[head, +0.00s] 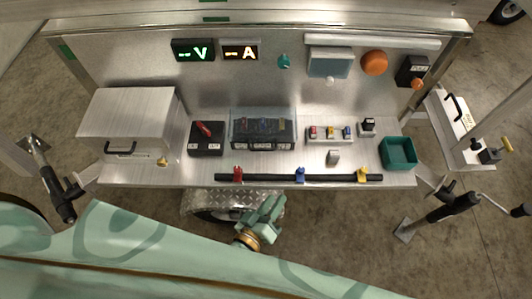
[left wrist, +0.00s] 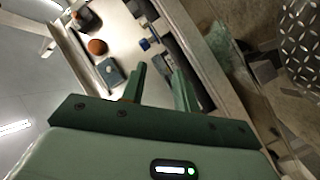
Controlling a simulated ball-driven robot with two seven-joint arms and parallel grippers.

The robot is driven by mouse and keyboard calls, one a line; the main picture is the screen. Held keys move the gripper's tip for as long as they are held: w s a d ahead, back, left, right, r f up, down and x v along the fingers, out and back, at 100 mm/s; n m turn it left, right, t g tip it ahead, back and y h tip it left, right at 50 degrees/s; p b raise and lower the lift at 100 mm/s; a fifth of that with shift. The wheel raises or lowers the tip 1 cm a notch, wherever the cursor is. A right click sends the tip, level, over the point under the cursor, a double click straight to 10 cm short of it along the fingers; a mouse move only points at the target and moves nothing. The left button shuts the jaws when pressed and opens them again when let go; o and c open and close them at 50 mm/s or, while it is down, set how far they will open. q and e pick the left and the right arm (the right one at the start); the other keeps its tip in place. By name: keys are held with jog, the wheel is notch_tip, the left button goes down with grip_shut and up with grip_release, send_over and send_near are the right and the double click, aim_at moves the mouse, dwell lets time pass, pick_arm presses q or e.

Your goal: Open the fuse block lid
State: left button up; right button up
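The fuse block (head: 263,142) sits on the metal shelf, left of its middle, in the head view. It is a dark block with small coloured parts, and a clear lid (head: 262,115) appears to lie down over it. My left gripper (head: 270,208) is in front of the shelf's front edge, below the fuse block in the picture, apart from it. In the left wrist view its two green fingers (left wrist: 159,85) are spread with nothing between them. I cannot pick out the fuse block in the left wrist view. My right gripper is not in view.
A black bar (head: 275,178) with coloured clips runs along the shelf front. A red-handled switch box (head: 206,145) stands left of the block, a fuse-like row (head: 330,133) right of it. A green bin (head: 399,153) is at the right, a metal case (head: 130,125) at the left.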

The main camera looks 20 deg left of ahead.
pick_arm(q)
notch_tip(320, 180, up, 4)
jog(key=r+n+t+y+b, duration=0.1)
jog(key=n+t+y+b, duration=0.1)
jog(key=n+y, duration=0.5)
jog(key=n+g+y+b, duration=0.1)
jog(key=n+g+b, duration=0.1)
jog(key=n+b, duration=0.45)
send_near(263, 129)
jog(key=w+f+n+p, duration=0.1)
jog(key=w+f+p, duration=0.1)
jog(key=f, duration=0.1)
jog(key=shift+w+d+n, duration=0.1)
jog(key=shift+d+n, duration=0.1)
jog(key=shift+n, duration=0.15)
grip_shut()
